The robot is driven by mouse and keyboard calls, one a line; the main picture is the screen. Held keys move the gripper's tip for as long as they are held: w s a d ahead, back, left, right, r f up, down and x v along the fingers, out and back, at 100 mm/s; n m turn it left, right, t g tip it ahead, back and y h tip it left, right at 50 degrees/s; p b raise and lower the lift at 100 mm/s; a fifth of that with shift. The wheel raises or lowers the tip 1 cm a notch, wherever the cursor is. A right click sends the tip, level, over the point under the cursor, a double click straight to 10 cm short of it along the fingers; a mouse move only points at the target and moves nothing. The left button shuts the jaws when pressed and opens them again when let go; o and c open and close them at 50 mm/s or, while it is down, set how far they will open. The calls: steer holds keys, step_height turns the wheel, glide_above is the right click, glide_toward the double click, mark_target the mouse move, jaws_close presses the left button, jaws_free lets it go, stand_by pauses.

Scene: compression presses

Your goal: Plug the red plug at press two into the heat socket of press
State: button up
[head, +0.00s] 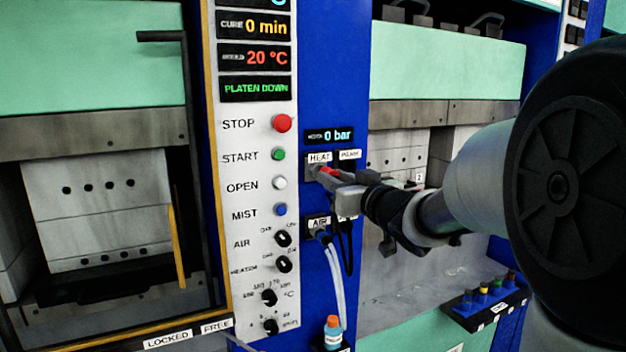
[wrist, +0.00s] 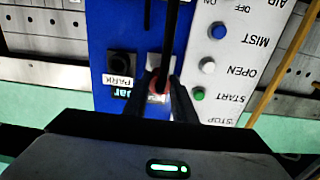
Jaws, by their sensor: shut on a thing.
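The red plug (head: 329,172) is held in my gripper (head: 338,181) right at the heat socket plate (head: 312,171), under the HEAT label. In the wrist view the red plug (wrist: 158,87) sits between the two dark fingers of my gripper (wrist: 165,92), in front of a pale plate (wrist: 154,63). A dark cable (wrist: 172,30) runs from it. My gripper is shut on the plug. The plug's front end is hidden, so I cannot tell whether it is in the socket or just before it.
The dark park socket (wrist: 122,62) is beside the heat socket and looks empty. An air socket (head: 317,225) with a pale hose is below. The control panel (head: 255,180) with buttons is at left. An orange-capped bottle (head: 333,330) and a rack (head: 487,302) stand lower down.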

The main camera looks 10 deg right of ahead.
steer(key=shift+x, duration=1.15)
steer(key=o, duration=1.2)
steer(key=shift+w, duration=0.1)
steer(key=shift+c, duration=0.2)
